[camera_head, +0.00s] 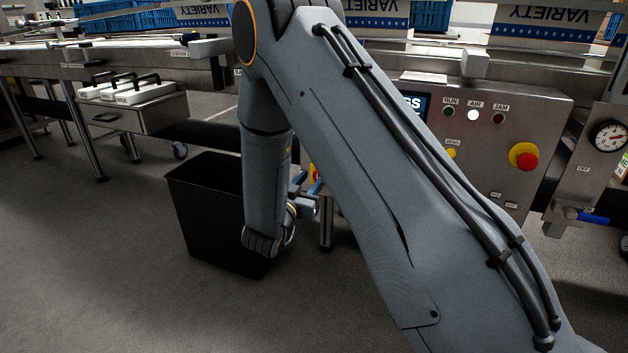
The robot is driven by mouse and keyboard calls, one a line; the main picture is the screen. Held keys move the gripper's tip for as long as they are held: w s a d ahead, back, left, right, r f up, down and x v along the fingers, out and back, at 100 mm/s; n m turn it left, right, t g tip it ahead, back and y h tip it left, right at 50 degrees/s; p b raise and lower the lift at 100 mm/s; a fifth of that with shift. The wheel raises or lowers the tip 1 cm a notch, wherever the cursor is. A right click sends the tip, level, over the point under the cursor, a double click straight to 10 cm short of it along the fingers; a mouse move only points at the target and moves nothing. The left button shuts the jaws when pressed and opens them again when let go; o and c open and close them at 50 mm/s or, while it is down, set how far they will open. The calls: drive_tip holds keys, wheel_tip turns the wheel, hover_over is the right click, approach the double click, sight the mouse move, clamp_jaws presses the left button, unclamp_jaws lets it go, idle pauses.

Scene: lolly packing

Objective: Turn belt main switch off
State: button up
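My arm crosses the middle of the view and hides part of the steel control panel (545,130). My gripper (306,190) is mostly hidden behind my arm, and I cannot tell whether it is open or shut. Just above it, a small piece of something red and yellow (313,174) shows at the arm's edge. It may be the belt main switch, but it is too covered to be sure. I cannot tell whether my gripper touches it.
The panel carries a red emergency button (524,156) on yellow and small lamps. A pressure gauge (608,136) and blue valve handle (593,217) are at the right. A black bin (210,215) stands beside my wrist. A drawer unit (135,112) is at the left. The front left floor is clear.

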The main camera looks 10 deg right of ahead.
drive_tip(key=b+x, duration=0.1)
drive_tip(key=x, duration=0.2)
drive_tip(key=shift+w+d, duration=0.1)
drive_tip(key=shift+w, duration=0.1)
clamp_jaws()
